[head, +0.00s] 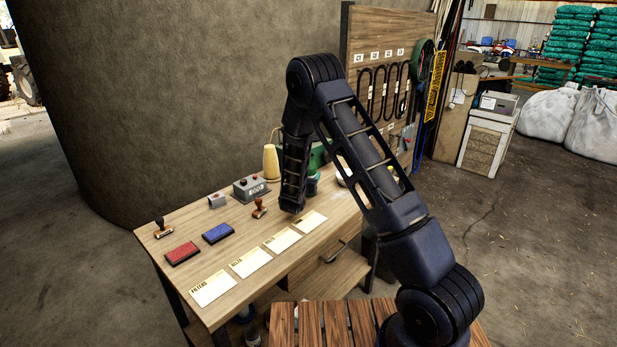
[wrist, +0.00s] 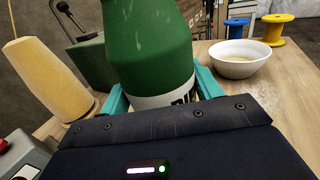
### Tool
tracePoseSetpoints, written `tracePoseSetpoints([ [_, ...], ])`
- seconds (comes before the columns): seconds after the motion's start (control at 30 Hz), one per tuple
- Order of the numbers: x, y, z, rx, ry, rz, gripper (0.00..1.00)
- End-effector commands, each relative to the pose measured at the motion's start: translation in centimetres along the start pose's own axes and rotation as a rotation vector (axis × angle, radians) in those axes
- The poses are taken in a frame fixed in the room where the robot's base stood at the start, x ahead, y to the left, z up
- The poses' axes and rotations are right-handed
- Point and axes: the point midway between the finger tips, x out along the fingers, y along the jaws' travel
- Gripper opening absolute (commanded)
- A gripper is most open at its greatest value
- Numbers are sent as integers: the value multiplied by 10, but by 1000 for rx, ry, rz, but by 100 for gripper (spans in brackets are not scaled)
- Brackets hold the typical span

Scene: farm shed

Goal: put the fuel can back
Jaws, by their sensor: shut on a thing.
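A green bottle-shaped container (wrist: 152,45) with a white band low on its side stands between the teal fingers of my gripper (wrist: 160,96) in the wrist view. I take it to be the fuel can. My gripper is shut on it, and it looks close to upright. Its top is cut off by the frame. In the head view part of the green container (head: 317,158) shows at the workbench (head: 322,240), mostly hidden by my arm. I cannot tell whether its base touches the bench top.
A cream cone (wrist: 42,75) and a dark green box (wrist: 80,58) with a black lever stand to the left. A white bowl (wrist: 240,62) and blue and yellow spools (wrist: 273,28) stand to the right. Ink pads, stamps and paper cards (head: 213,288) lie on the near bench.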

Motion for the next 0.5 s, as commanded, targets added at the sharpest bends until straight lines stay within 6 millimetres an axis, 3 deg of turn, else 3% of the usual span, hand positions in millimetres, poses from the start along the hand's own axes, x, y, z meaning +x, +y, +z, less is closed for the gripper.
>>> tracePoseSetpoints([
  [0.17,0,0,-3,-1,0,0,31],
  [0.2,0,0,-3,-1,0,0,71],
  [0.27,0,0,-3,-1,0,0,83],
  [0.5,0,0,-3,-1,0,0,85],
])
